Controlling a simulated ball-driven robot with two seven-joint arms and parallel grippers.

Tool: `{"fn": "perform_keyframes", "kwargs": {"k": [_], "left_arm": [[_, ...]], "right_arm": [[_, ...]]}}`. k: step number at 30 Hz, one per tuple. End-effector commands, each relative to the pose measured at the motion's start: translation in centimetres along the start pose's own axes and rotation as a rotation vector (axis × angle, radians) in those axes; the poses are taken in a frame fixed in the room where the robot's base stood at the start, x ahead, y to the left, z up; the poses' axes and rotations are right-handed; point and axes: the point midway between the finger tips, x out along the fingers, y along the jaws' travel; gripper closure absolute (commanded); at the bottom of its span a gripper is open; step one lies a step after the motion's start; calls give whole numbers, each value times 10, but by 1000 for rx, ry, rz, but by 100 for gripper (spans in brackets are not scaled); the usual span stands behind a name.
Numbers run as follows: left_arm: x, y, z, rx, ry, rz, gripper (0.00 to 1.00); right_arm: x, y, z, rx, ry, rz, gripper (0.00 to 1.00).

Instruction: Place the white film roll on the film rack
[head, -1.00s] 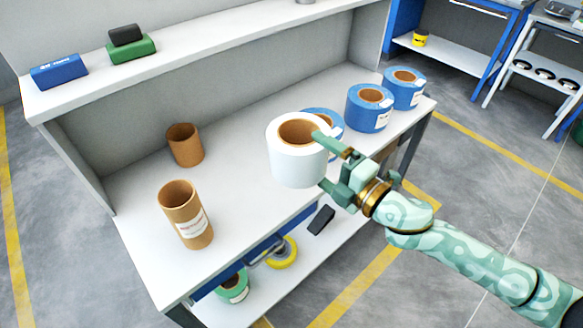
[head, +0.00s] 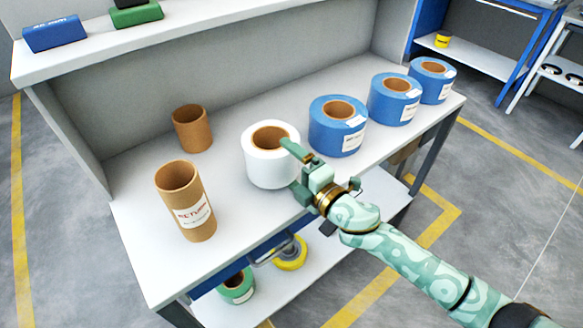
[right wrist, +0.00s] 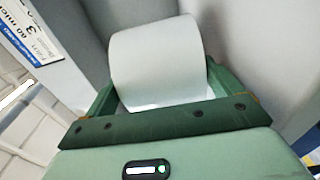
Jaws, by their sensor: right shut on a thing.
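The white film roll (head: 271,170) has a brown core and is upright over the middle of the white table in the head view. The right wrist view shows the white roll (right wrist: 157,58) between the fingers of my right gripper (right wrist: 160,92). I cannot tell whether its underside touches the table. No separate film rack can be made out for sure. My left gripper is not in view.
Three blue rolls (head: 337,133) stand in a row on the table (head: 240,235) to the right. A labelled brown tube (head: 187,215) and a plain brown tube (head: 191,132) stand to the left. A lower shelf holds a green roll (head: 237,290) and a yellow roll (head: 290,255).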

Motion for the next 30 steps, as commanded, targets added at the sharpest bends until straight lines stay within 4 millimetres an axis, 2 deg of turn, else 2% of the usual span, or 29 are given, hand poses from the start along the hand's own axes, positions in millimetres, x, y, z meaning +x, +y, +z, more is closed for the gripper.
{"fn": "perform_keyframes", "kwargs": {"k": [5,22,23,24,30], "left_arm": [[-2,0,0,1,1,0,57],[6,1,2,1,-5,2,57],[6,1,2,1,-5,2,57],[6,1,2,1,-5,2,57],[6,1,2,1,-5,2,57]], "right_arm": [[1,6,0,-1,0,8,79],[1,-6,0,-2,0,8,79],[0,-8,0,-2,-1,3,7],[0,-8,0,-2,-1,3,0],[0,-9,0,-1,-1,2,0]]}}
